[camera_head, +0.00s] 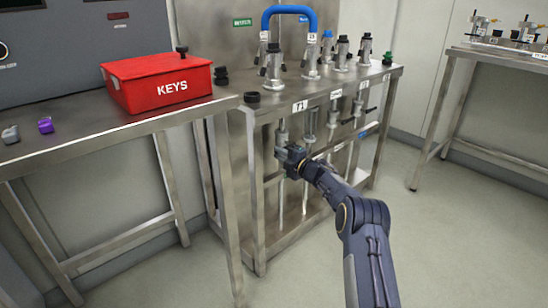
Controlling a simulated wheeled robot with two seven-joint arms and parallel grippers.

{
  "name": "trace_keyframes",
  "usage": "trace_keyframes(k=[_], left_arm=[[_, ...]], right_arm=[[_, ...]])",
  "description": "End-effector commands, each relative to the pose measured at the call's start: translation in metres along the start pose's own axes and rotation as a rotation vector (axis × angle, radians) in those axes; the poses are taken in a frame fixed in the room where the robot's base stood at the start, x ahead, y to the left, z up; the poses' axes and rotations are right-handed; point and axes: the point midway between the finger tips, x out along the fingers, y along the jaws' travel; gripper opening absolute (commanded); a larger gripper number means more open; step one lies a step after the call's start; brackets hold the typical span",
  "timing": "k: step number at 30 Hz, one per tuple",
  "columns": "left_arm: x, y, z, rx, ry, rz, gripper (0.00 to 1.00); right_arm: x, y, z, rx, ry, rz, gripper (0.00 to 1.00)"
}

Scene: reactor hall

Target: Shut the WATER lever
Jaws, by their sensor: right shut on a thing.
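A steel bench (262,215) stands in the middle with a row of valve fittings on top and vertical pipes below. My right gripper (288,157) reaches in from the lower right and is at the leftmost pipe, under the label reading T1 (300,106). It is shut on what appears to be a lever there, mostly hidden by the jaws. Another black lever handle (347,121) sticks out farther right on the same front. I cannot read a WATER label, so I cannot tell which lever bears it. My left gripper is not in view.
A blue hose (289,10) arches over two fittings on the bench. Another table (500,57) stands at right. The floor between is clear.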

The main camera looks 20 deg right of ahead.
Motion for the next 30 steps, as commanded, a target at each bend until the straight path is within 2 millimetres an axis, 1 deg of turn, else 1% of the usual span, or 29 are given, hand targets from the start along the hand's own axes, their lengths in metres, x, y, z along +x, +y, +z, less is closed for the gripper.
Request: trace_keyframes(k=[1,5,22,23,24,27,28,30], left_arm=[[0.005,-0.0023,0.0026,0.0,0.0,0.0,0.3],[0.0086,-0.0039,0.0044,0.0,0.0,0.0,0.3],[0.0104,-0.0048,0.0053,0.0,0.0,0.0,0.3],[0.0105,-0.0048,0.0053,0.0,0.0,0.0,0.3],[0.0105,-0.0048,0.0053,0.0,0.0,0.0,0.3],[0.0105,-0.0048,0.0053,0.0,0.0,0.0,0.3],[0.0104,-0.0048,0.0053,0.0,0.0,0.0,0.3],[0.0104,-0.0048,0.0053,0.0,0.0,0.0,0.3]], right_arm=[[0.0001,-0.0067,0.0001,-0.02,0.005,-0.002,0.0],[-0.0007,-0.0093,0.0028,-0.06,0.005,-0.003,0.0],[-0.0012,-0.01,0.0051,-0.091,0.002,-0.004,0.0],[-0.0012,-0.0101,0.0051,-0.091,0.002,-0.004,0.17],[-0.0013,-0.01,0.0051,-0.091,0.002,-0.003,0.23],[-0.0013,-0.0094,0.0053,-0.091,0.001,-0.003,0.36],[-0.0014,-0.0092,0.0054,-0.091,0.001,-0.002,0.38],[-0.0014,-0.0088,0.0055,-0.09,0.001,-0.002,0.38]])
